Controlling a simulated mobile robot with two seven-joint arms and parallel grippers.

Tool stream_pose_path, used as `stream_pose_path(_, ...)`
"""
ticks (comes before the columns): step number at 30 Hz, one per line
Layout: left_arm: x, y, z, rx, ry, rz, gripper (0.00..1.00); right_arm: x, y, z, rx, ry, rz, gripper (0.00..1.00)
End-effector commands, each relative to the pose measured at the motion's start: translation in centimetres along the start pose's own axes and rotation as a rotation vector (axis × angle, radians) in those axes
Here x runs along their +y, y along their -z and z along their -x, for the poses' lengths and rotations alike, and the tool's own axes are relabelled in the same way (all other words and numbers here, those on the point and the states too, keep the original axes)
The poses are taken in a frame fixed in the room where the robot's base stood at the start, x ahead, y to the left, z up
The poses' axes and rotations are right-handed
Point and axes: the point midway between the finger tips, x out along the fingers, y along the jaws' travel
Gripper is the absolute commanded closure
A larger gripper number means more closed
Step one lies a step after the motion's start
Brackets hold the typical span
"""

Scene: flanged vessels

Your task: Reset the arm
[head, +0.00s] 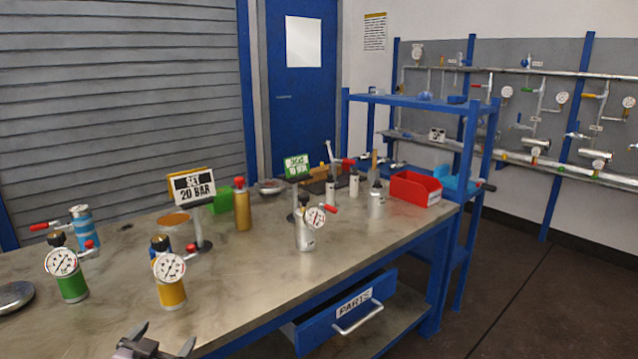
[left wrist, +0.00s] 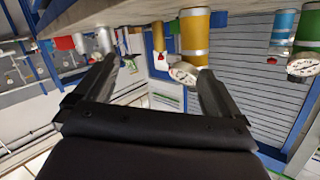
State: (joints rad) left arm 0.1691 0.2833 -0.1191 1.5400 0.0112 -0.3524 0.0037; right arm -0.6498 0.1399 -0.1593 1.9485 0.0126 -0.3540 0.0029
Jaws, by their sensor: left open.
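My left gripper (head: 162,342) shows at the bottom of the head view, in front of the workbench's near edge. Its two fingers are apart and nothing is between them. In the left wrist view the gripper (left wrist: 155,85) is also open and empty, and the picture is upside down, with the bench and its vessels along the top. The nearest vessel in the head view is the yellow vessel with a gauge (head: 171,290), which stands upright on the bench beyond the gripper, apart from it. My right gripper is in neither view.
The bench (head: 255,295) also holds a green gauged vessel (head: 72,285), a silver gauged vessel (head: 306,232), a "SET 20 BAR" sign (head: 194,186) and a red bin (head: 415,188). The "PARTS" drawer (head: 345,312) sticks out below. Floor at right is clear.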

Motion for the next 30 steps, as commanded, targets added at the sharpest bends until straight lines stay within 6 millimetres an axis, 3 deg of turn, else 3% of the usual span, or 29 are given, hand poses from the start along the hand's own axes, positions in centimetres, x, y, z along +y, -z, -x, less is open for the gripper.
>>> stream_pose_path(1, 1.9, -2.4, 1.6, -0.034, -0.029, 0.012, 0.02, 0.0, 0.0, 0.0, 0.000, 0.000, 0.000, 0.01)
stream_pose_path(3, 4.1, -5.0, 3.8, -0.072, -0.062, 0.028, 0.02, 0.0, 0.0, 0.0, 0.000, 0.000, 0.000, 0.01)
stream_pose_path(9, 9.6, -11.1, 11.0, -0.183, -0.146, 0.084, 0.02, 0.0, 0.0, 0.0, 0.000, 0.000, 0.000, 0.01)
stream_pose_path(13, 12.5, -14.1, 16.1, -0.255, -0.189, 0.126, 0.02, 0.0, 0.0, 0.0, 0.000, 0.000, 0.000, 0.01)
stream_pose_path(18, 15.0, -16.3, 21.5, -0.330, -0.224, 0.174, 0.02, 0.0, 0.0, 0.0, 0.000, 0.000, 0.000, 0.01)
stream_pose_path(24, 16.1, -17.1, 24.4, -0.370, -0.240, 0.201, 0.02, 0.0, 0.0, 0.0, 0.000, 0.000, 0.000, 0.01)
stream_pose_path(30, 16.1, -17.1, 24.6, -0.373, -0.241, 0.203, 0.02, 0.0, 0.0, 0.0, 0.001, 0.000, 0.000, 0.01)
